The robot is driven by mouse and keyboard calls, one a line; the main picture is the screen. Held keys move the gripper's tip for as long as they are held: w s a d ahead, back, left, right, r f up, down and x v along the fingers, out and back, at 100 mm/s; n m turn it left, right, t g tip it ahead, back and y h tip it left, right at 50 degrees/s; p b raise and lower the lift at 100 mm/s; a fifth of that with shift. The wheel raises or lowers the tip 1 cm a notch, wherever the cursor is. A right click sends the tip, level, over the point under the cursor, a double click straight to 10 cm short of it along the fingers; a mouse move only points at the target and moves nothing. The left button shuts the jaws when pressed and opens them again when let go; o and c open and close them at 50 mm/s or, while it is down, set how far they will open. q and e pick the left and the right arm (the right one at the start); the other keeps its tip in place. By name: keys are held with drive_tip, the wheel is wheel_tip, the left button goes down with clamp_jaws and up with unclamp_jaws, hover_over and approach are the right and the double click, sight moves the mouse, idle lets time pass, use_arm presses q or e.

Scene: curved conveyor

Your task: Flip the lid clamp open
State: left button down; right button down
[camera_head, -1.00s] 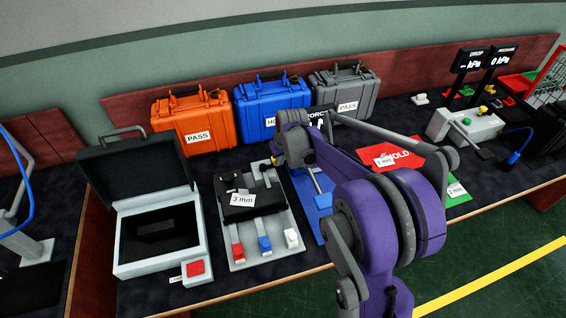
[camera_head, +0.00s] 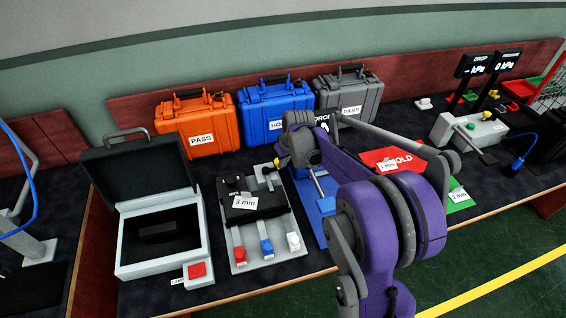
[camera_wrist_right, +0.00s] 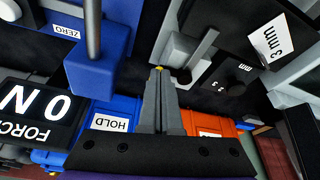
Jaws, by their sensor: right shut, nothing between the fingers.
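The grey test fixture (camera_head: 241,262) holds a black lid (camera_head: 262,208) with a "3 mm" label, which also shows in the right wrist view (camera_wrist_right: 272,42). The lid clamp (camera_head: 268,171) is at the fixture's back right edge. In the right wrist view its dark lever (camera_wrist_right: 201,52) rises from a pale block (camera_wrist_right: 181,52). My right gripper (camera_head: 281,163) is shut and empty beside the clamp. Its fingertips (camera_wrist_right: 158,71) appear just beside the pale block; I cannot tell whether they touch it. My left gripper is not in view.
A blue stand (camera_head: 319,203) with a metal rod is close to the right of the fixture. Orange (camera_head: 197,120), blue (camera_head: 273,108) and grey (camera_head: 349,93) cases line the back. An open-lidded box (camera_head: 164,268) stands left. Red, blue and white switches sit on the fixture's front.

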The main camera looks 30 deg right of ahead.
drive_tip(key=shift+w+d+n, duration=0.1)
drive_tip(key=shift+d+n, duration=0.05)
drive_tip(key=shift+n, duration=0.15)
drive_tip(key=w+n+g+y+p, duration=0.2)
drive_tip(key=w+n, duration=0.6)
drive_tip(key=n, duration=0.7)
drive_tip(key=shift+g+y, duration=0.5)
drive_tip(key=shift+y, duration=0.4)
drive_tip(key=shift+w, duration=0.1)
